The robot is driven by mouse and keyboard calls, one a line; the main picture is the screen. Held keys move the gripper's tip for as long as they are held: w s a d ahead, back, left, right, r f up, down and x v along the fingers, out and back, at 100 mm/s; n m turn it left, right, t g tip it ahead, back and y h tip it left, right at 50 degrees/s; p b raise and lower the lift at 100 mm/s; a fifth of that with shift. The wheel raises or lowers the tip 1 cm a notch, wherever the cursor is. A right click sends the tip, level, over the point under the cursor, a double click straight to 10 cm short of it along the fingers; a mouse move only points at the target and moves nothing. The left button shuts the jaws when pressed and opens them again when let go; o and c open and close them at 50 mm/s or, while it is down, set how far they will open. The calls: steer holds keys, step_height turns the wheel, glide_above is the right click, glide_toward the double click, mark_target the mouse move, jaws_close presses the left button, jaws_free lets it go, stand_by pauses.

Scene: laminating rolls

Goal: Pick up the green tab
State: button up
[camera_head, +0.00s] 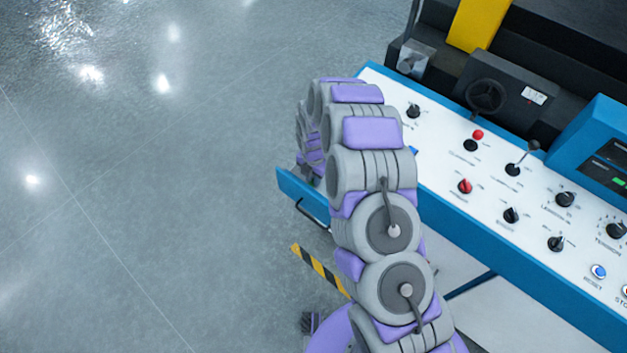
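I cannot make out a green tab in the head view. My purple and grey arm rises through the middle of the picture and covers the left part of the control panel. My gripper (308,148) is at the far end of the arm, pointing down beside the panel's left end. It is just above a blue drawer-like part (303,194) that sticks out to the left. The arm hides much of the gripper and the inside of that part. Its fingertips and anything between them cannot be made out.
A yellow-black striped bar (318,268) lies low left of my arm. Open grey floor (140,190) fills the left.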

steer(key=shift+d, duration=0.15)
steer(key=shift+c, duration=1.4)
jaws_close()
steer(key=shift+a, duration=0.25)
steer(key=shift+r, duration=0.1)
